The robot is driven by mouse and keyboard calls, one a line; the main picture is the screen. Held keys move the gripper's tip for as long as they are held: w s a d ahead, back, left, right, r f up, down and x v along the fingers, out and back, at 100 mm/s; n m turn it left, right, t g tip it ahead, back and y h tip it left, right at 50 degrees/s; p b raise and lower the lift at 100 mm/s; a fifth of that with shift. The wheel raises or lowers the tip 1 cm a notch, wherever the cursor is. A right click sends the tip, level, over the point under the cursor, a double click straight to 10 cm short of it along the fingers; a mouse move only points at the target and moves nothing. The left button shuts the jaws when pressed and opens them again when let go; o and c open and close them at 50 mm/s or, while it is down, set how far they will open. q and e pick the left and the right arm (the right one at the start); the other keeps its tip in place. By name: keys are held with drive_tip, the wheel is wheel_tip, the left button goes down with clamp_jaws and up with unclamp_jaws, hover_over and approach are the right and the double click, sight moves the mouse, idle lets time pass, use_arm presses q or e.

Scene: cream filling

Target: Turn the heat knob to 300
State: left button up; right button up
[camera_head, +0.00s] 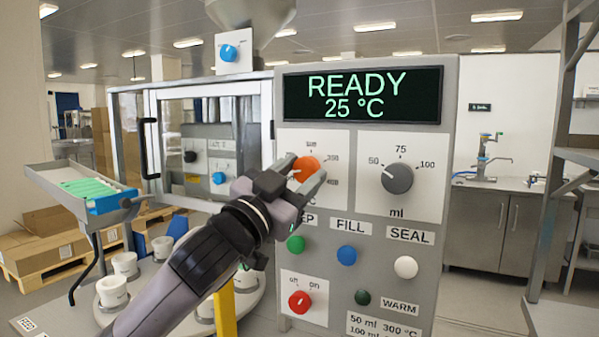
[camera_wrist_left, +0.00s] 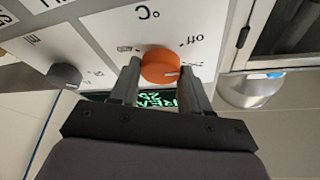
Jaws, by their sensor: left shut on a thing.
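The orange heat knob (camera_head: 306,168) sits on a white dial plate on the machine's front panel, below the display. My left gripper (camera_head: 307,176) reaches it from the lower left, and its fingers hide part of the knob and dial. In the left wrist view the orange knob (camera_wrist_left: 160,66) lies between the two fingers of my left gripper (camera_wrist_left: 166,82), which is shut on it. The display (camera_head: 362,95) reads READY and 25 °C. My right gripper is in neither view.
A grey ml knob (camera_head: 397,178) is right of the heat knob. Blue (camera_head: 347,255), green (camera_head: 296,244) and white (camera_head: 405,267) buttons sit below, with a red knob (camera_head: 299,301). White cups (camera_head: 113,291) stand on a round table at the lower left.

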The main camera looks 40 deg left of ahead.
use_arm(q)
drive_tip(key=m+h, duration=0.1)
drive_tip(key=m, duration=0.2)
drive_tip(key=m+g+h+p, duration=0.1)
drive_tip(key=m+h, duration=0.1)
drive_tip(key=m, duration=0.2)
drive_tip(key=shift+a+r, duration=0.15)
drive_tip(key=m+g+p, duration=0.1)
drive_tip(key=m, duration=0.1)
drive_tip(key=m+h+p, duration=0.1)
drive_tip(key=m, duration=0.2)
drive_tip(key=shift+r+g+p, duration=0.2)
drive_tip(key=shift+g+p, duration=0.2)
drive_tip(key=shift+m+g+h+p, duration=0.3)
drive_tip(key=shift+m+p, duration=0.1)
drive_tip(key=shift+m, duration=0.7)
drive_tip(key=m+g, duration=0.1)
drive_tip(key=m, duration=0.1)
drive_tip(key=shift+m, duration=0.3)
drive_tip(key=shift+m+g+y, duration=0.5)
drive_tip(key=shift+m+g, duration=0.3)
drive_tip(key=shift+m, duration=1)
drive_tip(key=shift+r, duration=0.1)
drive_tip(key=o, duration=1)
